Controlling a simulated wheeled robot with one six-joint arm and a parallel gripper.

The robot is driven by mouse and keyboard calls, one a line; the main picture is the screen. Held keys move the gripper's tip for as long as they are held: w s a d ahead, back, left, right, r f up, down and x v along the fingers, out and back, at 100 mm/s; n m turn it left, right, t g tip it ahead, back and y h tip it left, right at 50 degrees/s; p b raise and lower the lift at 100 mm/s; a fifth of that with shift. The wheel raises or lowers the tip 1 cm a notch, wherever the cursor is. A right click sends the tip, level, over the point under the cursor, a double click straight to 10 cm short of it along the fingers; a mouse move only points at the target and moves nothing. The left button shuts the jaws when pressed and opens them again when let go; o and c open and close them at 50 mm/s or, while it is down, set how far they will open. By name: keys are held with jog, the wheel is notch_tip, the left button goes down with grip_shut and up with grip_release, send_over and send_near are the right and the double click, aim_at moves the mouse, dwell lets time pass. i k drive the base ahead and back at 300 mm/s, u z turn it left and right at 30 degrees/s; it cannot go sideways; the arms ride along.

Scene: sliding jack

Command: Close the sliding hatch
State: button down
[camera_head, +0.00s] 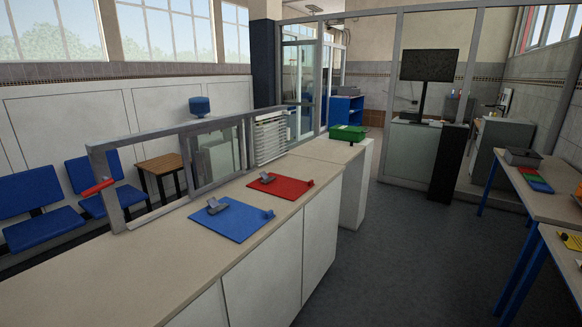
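The sliding hatch is a grey metal frame (150,135) standing along the back edge of the long counter (130,275). Its glazed panel (216,155) sits at the right part of the frame. The left part of the frame is an open gap, through which chairs and a small table show. A red bar (97,187) projects at the left upright of the frame; I cannot tell whether it belongs to a panel. My gripper is not in view.
A blue mat (235,222) and a red mat (283,187), each with small grey items, lie on the counter. A green crate (347,133) stands at its far end. Clear floor (400,260) lies right of the counter, with tables (545,200) beyond.

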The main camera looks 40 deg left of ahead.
aim_at(183, 137)
jog(key=u, duration=0.2)
jog(key=i, duration=1.9)
jog(key=u, duration=1.35)
jog(key=i, duration=0.95)
jog(key=u, duration=1.65)
jog(key=i, duration=0.9)
jog(key=u, duration=0.45)
